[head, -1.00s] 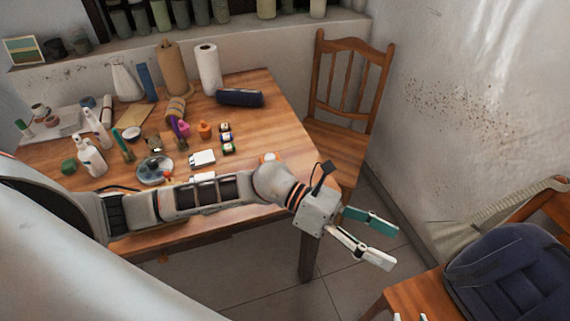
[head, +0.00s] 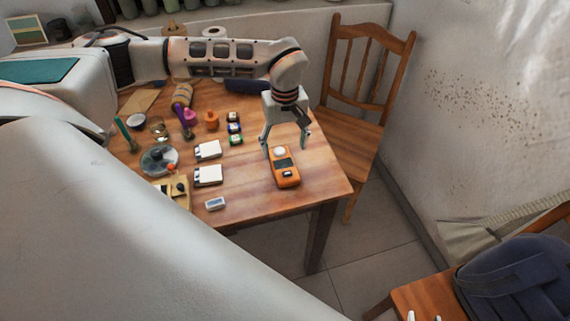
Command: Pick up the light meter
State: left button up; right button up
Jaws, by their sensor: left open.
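The light meter (head: 287,177) is an orange handheld device with a white round dome at its far end and a dark panel. It lies flat on the wooden table (head: 317,188) near the right end. My left gripper (head: 285,151) points down with its fingers spread, one to each side of the meter's dome end. It is open and empty, and its tips look close to the meter; I cannot tell whether they touch it.
Left of the meter lie white boxes (head: 208,175), a small white device (head: 215,203) and small dark bottles (head: 234,128). A wooden chair (head: 352,125) stands behind the table's right end. A backpack (head: 515,280) rests on a chair at lower right.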

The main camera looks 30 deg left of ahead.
aim_at(283, 163)
pick_arm(q)
jog(key=f, duration=0.3)
jog(key=s+f, duration=0.1)
jog(key=f, duration=0.1)
jog(key=shift+f, duration=0.15)
jog(key=shift+w+f, duration=0.1)
jog(key=shift+f, duration=0.3)
jog(key=c, duration=1.3)
jog(key=shift+c, duration=0.5)
jog(key=shift+r, duration=0.15)
